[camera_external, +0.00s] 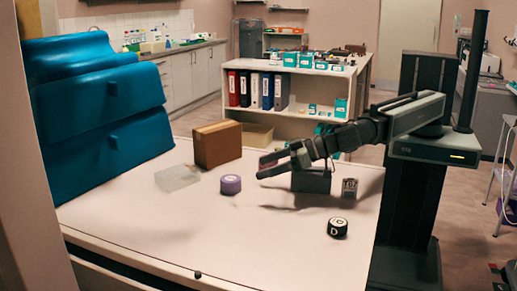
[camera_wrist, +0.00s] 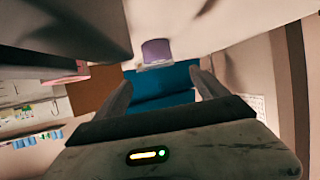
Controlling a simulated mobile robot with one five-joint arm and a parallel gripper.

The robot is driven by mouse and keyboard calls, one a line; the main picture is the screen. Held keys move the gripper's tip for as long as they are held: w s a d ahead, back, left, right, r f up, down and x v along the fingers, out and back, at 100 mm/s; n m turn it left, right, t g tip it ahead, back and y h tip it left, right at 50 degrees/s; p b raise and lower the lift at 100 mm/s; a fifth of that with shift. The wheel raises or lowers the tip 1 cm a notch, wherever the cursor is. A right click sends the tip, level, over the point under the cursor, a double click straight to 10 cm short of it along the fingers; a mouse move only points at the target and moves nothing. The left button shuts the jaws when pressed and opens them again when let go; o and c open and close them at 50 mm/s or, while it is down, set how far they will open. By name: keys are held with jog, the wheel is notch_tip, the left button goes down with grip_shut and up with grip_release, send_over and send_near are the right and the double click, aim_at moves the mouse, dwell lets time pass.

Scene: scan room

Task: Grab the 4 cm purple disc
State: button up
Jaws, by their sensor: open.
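The purple disc (camera_external: 231,184) stands on the white table near its middle, with a lighter top. It also shows in the wrist view (camera_wrist: 156,50), at the upper middle, beyond and roughly between my two fingers. My gripper (camera_external: 262,166) is open and empty. It hangs above the table, to the right of the disc and a little higher in the picture, apart from it. Both fingers show in the wrist view (camera_wrist: 161,80). Nothing covers the disc in the external view.
A cardboard box (camera_external: 217,143) and a clear tray (camera_external: 177,177) lie left of my gripper. A dark grey box (camera_external: 311,181) is below my arm. A lettered block (camera_external: 349,188) and a black lettered disc (camera_external: 337,228) stand to the right.

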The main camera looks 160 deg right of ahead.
aim_at(232, 178)
jog(key=b+x, duration=0.2)
jog(key=x, duration=0.4)
jog(key=shift+d+f, duration=0.15)
jog(key=shift+d, duration=0.05)
jog(key=b+x, duration=0.1)
jog(key=x, duration=0.1)
jog(key=b+x, duration=0.1)
jog(key=x, duration=0.2)
jog(key=shift+s+a+f+b, duration=0.1)
jog(key=shift+f+b, duration=0.2)
jog(key=shift+b, duration=0.05)
jog(key=shift+r, duration=0.15)
